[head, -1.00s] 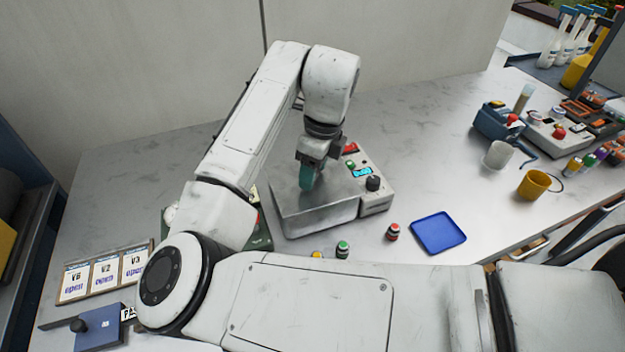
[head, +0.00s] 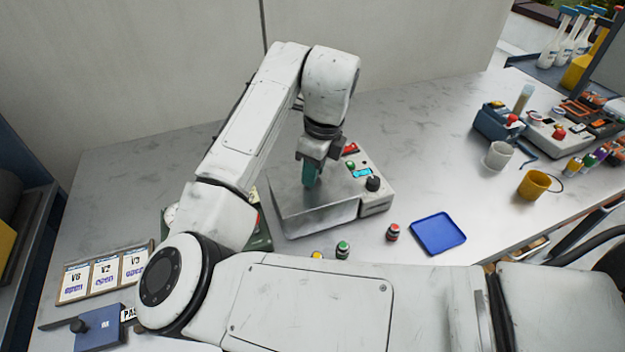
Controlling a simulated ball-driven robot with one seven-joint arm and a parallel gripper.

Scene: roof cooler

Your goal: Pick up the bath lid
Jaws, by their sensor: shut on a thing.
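The bath (head: 320,217) is a grey metal box on the bench, joined to a control panel with a black knob and a lit blue display. Its flat metal lid (head: 288,195) covers the top. My gripper (head: 309,183) points down over the middle of the lid, with teal fingers. It is shut on the bath lid, at a part hidden by the fingers. The lid looks level on the bath; I cannot tell whether there is a gap below it.
A blue tray (head: 438,233) lies right of the bath. Small capped vials, one green-topped (head: 342,250) and one red-topped (head: 392,232), stand in front. A white cup (head: 498,155) and a yellow mug (head: 533,184) stand further right. The bench behind the panel is clear.

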